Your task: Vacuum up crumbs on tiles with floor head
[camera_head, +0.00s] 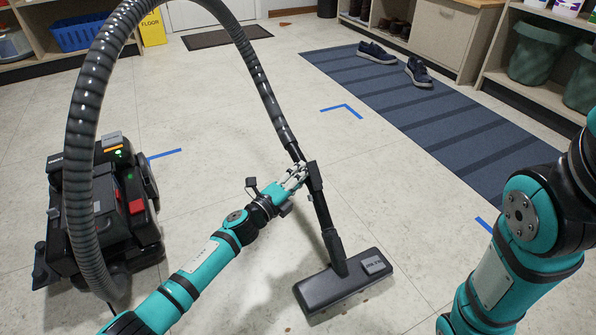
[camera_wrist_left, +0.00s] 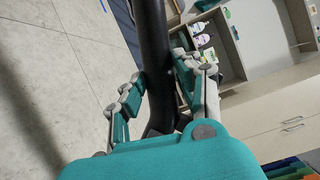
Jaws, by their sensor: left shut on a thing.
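The black floor head (camera_head: 335,285) lies on the pale floor tiles at lower centre in the head view. Its black wand (camera_head: 323,215) rises from it, tilted to the upper left. My left gripper (camera_head: 303,175) is shut around the upper part of the wand; in the left wrist view the fingers (camera_wrist_left: 158,80) flank the dark tube (camera_wrist_left: 154,45). A ribbed hose (camera_head: 85,110) arches from the wand back to the black and red vacuum body (camera_head: 125,210) at left, where a green light shows. Small brown specks, perhaps crumbs, show beside the floor head. My right gripper is out of view.
A striped blue runner (camera_head: 430,125) lies at right with dark shoes (camera_head: 418,72) on it. Shelving with green bins (camera_head: 537,55) lines the right wall. A yellow floor sign (camera_head: 153,28) and a dark mat (camera_head: 226,37) are at the back. The middle tiles are open.

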